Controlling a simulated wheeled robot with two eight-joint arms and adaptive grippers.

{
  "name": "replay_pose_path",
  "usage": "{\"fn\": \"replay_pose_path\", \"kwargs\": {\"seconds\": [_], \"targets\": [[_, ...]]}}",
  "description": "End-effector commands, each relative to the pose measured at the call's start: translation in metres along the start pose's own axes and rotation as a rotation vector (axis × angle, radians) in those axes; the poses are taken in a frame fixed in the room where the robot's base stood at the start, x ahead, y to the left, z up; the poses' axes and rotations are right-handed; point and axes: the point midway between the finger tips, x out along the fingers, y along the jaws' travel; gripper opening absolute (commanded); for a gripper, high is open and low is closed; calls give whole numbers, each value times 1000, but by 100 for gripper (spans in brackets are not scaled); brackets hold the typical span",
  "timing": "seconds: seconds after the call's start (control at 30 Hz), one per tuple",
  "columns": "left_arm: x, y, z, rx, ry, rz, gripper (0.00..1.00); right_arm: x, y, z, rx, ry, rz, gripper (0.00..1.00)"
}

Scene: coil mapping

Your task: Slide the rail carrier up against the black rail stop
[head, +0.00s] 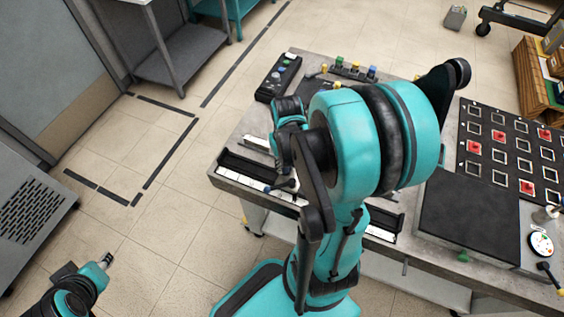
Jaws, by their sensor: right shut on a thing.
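A long rail (243,180) with a pale scale strip runs along the table's front edge. My right arm covers its middle, and it shows again on the right (381,234). My right gripper (287,184) is low over the left part of the rail, shut on what seems to be the rail carrier, which is mostly hidden behind the fingers and arm. I cannot make out the black rail stop clearly. My left arm is at the bottom left, away from the table; its gripper end (105,260) is too small to read.
A black control box (279,77) and a row of coloured knobs (352,70) are at the back of the table. A black board with square frames and red pieces (512,148) lies right, behind a dark flat box (468,218). Floor left of the table is clear.

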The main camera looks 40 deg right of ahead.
Motion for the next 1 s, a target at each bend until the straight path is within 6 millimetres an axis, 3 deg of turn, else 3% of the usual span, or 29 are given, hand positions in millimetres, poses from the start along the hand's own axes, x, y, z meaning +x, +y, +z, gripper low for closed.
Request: {"fn": "replay_pose_path", "kwargs": {"seconds": [0.13,0.17,0.2,0.23,0.67,1.0], "targets": [[0,0,0,0,0,0,33,0,0,1,0,-4,2,0],[0,0,0,0,0,0,33,0,0,1,0,-4,2,29],[0,0,0,0,0,0,33,0,0,1,0,-4,2,39],[0,0,0,0,0,0,33,0,0,1,0,-3,2,42],[0,0,0,0,0,0,33,-8,0,0,0,-2,1,42],[0,0,0,0,0,0,33,-66,0,1,0,-2,1,42]]}}
